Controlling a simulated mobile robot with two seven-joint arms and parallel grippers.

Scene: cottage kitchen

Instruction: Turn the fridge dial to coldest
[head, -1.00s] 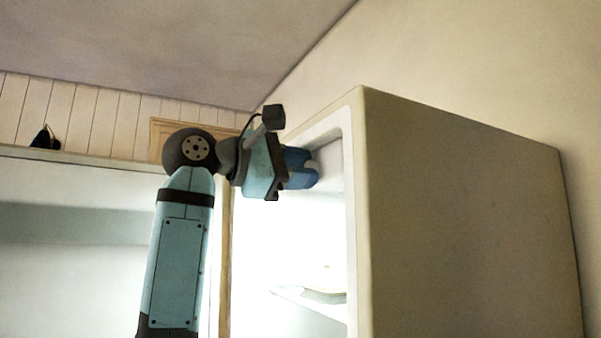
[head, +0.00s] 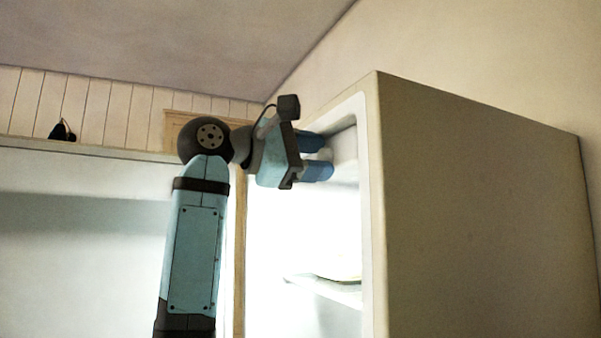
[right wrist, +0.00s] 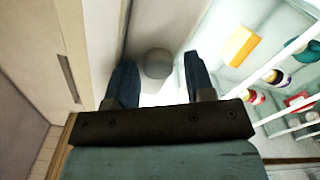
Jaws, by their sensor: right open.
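The fridge (head: 480,220) stands open at the right of the head view, with its lit inside showing. In the right wrist view a round grey knob (right wrist: 158,62), which looks like the dial, sits near the top of the fridge inside. My right gripper (head: 326,157) reaches in at the top of the opening. Its two blue fingers are open, and in the right wrist view (right wrist: 160,64) they stand on either side of the knob with gaps showing. I cannot tell the dial's setting or any marks on it. My left gripper is not in view.
A fridge shelf (head: 325,287) lies below my right gripper. The right wrist view shows racks with several items, among them a yellow box (right wrist: 240,45) and a red item (right wrist: 298,100). The fridge's front edge (head: 368,220) is close beside the fingers.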

